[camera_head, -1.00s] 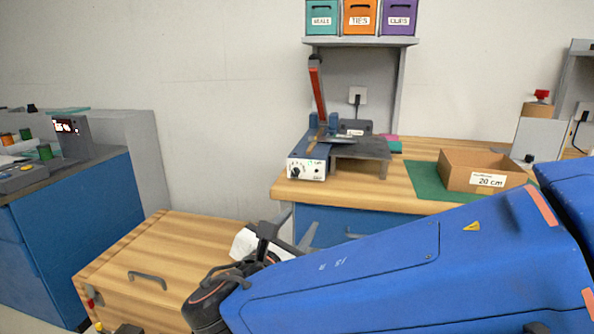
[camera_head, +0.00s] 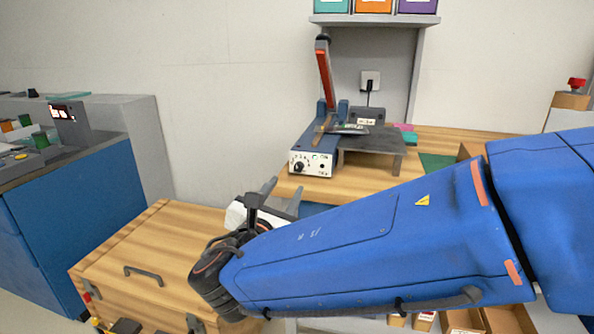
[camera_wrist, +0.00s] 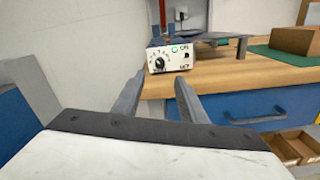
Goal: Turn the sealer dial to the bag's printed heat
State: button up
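The sealer (camera_head: 313,143) stands on the wooden bench, with a blue body, a white front panel and a raised red-and-black lever. Its black dial (camera_head: 299,167) is on the left of the panel. In the wrist view the dial (camera_wrist: 160,63) shows with marks around it and a green light to its right; its setting is too small to read. My gripper (camera_head: 284,193) is open and empty, in front of and below the panel, apart from the dial.
A grey platform (camera_head: 378,139) adjoins the sealer's right side. A shelf (camera_head: 375,20) with bins hangs above. A wooden chest (camera_head: 150,255) stands at lower left, a blue cart (camera_head: 75,205) at far left. In the wrist view, a cardboard box (camera_wrist: 297,42) sits right on a green mat.

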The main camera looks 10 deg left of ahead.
aim_at(298, 168)
jog(key=w, duration=1.1)
jog(key=shift+d, duration=0.2)
grip_shut()
